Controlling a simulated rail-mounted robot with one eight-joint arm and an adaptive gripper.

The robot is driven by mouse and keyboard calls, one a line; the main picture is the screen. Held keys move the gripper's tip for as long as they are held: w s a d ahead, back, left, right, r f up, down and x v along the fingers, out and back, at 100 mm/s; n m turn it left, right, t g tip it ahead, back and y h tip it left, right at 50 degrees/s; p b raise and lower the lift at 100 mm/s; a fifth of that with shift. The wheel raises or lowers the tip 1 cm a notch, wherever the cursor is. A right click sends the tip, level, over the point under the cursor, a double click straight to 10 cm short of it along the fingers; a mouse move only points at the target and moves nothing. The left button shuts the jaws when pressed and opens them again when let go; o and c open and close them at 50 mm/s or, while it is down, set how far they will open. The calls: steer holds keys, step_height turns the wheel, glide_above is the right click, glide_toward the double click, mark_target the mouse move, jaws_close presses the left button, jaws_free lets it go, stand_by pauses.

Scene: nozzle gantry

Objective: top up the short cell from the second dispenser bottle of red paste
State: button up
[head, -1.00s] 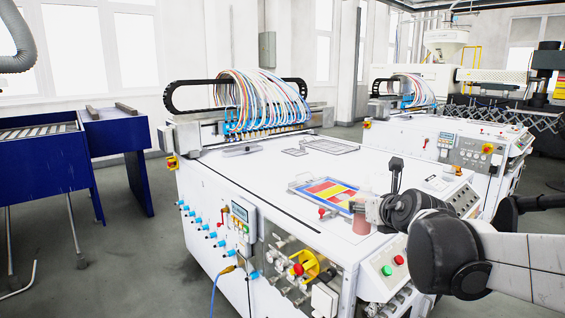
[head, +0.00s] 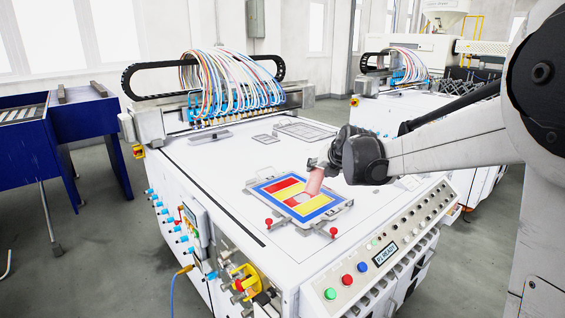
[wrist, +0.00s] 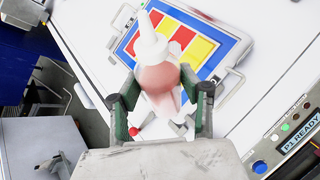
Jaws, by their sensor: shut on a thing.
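The paste bottle (head: 314,182) has a translucent pink-red body and a white nozzle. My gripper (head: 321,164) is shut on its body and holds it tilted above the tray, nozzle end down and to the left. In the wrist view the bottle (wrist: 158,78) sits between the green-padded fingers, nozzle toward the tray. The tray (head: 262,184) has a blue border with red and yellow cells (head: 315,206). The nozzle end is over the middle of the cells and hides part of them. I cannot tell the paste levels or whether the nozzle touches.
The tray lies on the white machine top (head: 200,165), with red-knobbed clamps (head: 333,231) at its near side. A button panel (head: 375,258) runs along the right front edge. Hoses and a nozzle gantry (head: 225,90) stand at the back. Much of the top is clear.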

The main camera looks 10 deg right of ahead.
steer(key=w+a+f+m+g+y, duration=0.2)
steer(key=w+m+y, duration=0.1)
steer(key=y, duration=0.1)
steer(key=w+a+f+m+g+y+p, duration=0.1)
steer(key=w+a+f+m+g+y, duration=0.1)
steer(key=y, duration=0.3)
steer(key=w+a+f+m+g+y, duration=0.2)
steer(key=w+f+m+g+y, duration=0.1)
steer(key=w+f+m+y, duration=0.1)
steer(key=shift+w+a+f+m, duration=0.1)
steer(key=shift+w+a+m, duration=0.1)
steer(key=shift+w+m, duration=0.3)
steer(key=shift+w+d+r+m+y+b, duration=0.1)
steer(key=shift+d+r+m+y+b, duration=0.2)
steer(key=shift+y+b, duration=0.25)
steer(key=shift+w+d+r+m+y+b, duration=0.1)
steer(key=shift+d+m+y+b, duration=0.05)
steer(key=shift+m+y+b, duration=0.35)
stand_by(0.4)
